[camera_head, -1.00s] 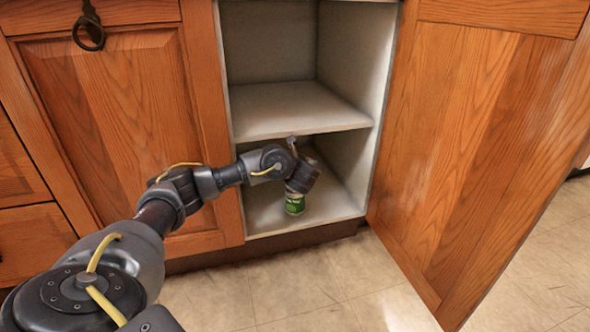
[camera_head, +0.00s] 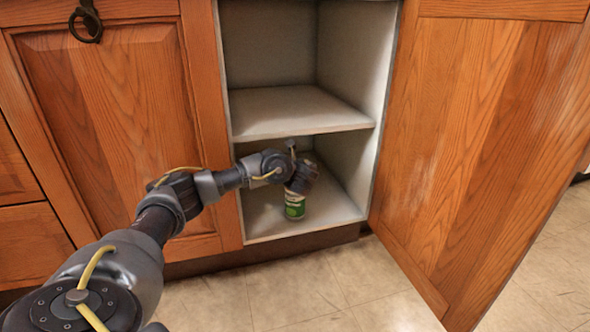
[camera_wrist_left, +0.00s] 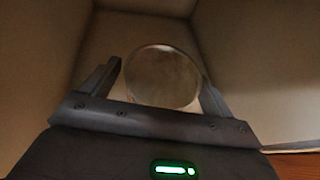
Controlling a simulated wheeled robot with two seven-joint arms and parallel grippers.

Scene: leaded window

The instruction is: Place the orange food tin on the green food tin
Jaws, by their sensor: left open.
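A green and white tin (camera_head: 294,207) stands upright on the lower shelf of the open cabinet, near its front edge. My left gripper is right over it in the head view, and the wrist hides the tin's upper part. In the left wrist view my left gripper (camera_wrist_left: 160,82) is open, with a round tin top (camera_wrist_left: 163,68) between its two fingers. Gaps show beside the top, and I cannot tell whether either finger touches it. No orange tin can be made out. My right gripper is out of view.
The middle shelf (camera_head: 295,108) sits above my wrist and is empty where visible. The cabinet's side walls are close around the gripper. An open wooden door (camera_head: 470,150) stands to the right, and a closed door (camera_head: 115,120) is at the left.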

